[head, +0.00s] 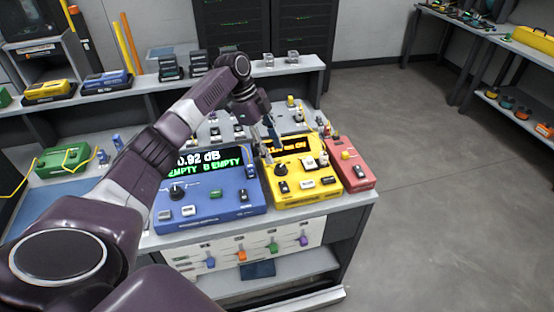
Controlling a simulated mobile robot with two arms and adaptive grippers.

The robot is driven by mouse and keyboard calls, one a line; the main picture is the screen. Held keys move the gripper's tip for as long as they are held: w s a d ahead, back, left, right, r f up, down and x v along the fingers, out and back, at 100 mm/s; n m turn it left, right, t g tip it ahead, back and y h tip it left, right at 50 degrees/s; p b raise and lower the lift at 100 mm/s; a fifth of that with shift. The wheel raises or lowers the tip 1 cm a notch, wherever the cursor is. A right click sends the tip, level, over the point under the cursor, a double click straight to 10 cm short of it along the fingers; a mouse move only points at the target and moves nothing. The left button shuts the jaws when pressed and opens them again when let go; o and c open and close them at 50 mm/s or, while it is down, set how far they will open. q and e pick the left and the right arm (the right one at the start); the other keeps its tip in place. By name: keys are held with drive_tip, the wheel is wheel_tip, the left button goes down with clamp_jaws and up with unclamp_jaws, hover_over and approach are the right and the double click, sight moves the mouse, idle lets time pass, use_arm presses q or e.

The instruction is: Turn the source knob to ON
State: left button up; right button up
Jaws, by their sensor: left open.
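A yellow instrument box (320,189) stands near the right end of the workbench. It has an orange-lit display (293,145) whose text seems to end in "ON" and is partly hidden. A black knob (281,170) with a pale base sits on its front left, with several small switches around it. I cannot read the knob's label or pointer. My left gripper (265,139) points down over the back left of the yellow box, open and empty, behind the knob and apart from it. My right gripper is out of view.
A blue meter box (228,206) with a lit display and its own black knob (177,190) stands left of the yellow box. A red box (355,171) stands close on the right. A grey shelf with small devices runs behind; open floor lies right.

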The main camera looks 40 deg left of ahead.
use_arm(q)
drive_tip(key=v, duration=0.6)
drive_tip(key=shift+r, duration=0.25)
drive_tip(key=shift+f, duration=0.1)
